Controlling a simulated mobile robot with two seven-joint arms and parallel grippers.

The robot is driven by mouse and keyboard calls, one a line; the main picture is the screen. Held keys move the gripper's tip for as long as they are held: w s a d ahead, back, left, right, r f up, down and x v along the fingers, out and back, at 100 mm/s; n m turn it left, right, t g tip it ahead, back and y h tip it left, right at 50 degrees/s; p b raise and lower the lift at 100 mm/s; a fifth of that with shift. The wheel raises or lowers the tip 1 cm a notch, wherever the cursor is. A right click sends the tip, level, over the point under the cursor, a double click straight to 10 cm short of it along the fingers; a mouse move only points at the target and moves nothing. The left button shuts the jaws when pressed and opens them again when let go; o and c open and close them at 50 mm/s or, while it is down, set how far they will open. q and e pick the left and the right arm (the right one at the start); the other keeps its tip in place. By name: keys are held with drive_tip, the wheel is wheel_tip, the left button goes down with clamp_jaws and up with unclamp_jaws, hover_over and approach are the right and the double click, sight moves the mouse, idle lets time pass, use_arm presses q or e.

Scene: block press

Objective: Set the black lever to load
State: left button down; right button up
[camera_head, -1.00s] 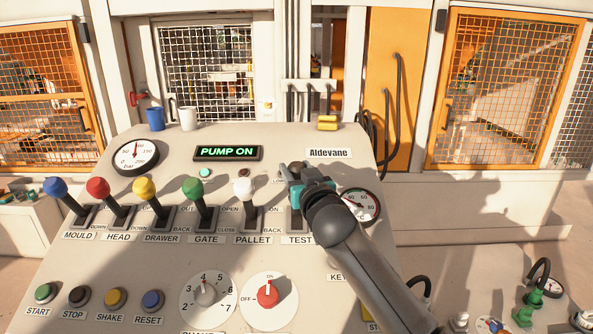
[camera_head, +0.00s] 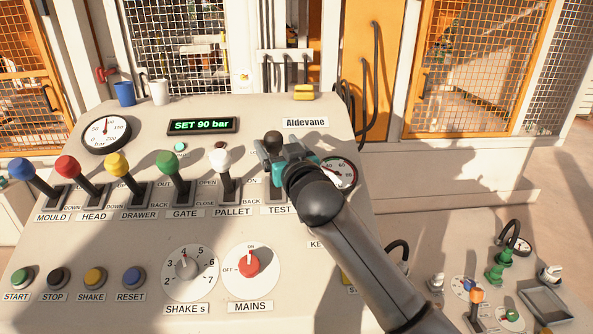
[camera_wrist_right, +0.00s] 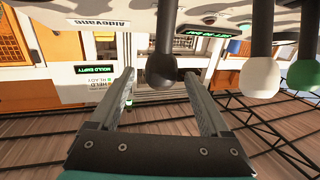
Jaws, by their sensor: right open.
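The black lever (camera_head: 272,141) stands in its slot above the TEST label at the right end of the lever row. Its round black knob also shows in the right wrist view (camera_wrist_right: 161,68), between and a little beyond my fingers. My right gripper (camera_head: 279,153) is open around or just short of the knob; contact cannot be told. In the right wrist view both fingers (camera_wrist_right: 158,84) are spread wide with a gap on each side of the knob. The gripper and forearm hide the lever's lower shaft and most of its slot. My left gripper is not in view.
The white PALLET lever (camera_head: 220,160) stands close left, with the green GATE lever (camera_head: 167,163) and several more beyond. A small gauge (camera_head: 341,173) sits right of the gripper. The display (camera_head: 202,125) reads SET 90 bar. The mains knob (camera_head: 249,264) points to ON.

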drive_tip(key=b+v, duration=0.1)
drive_tip(key=v, duration=1.1)
drive_tip(key=shift+s, duration=0.25)
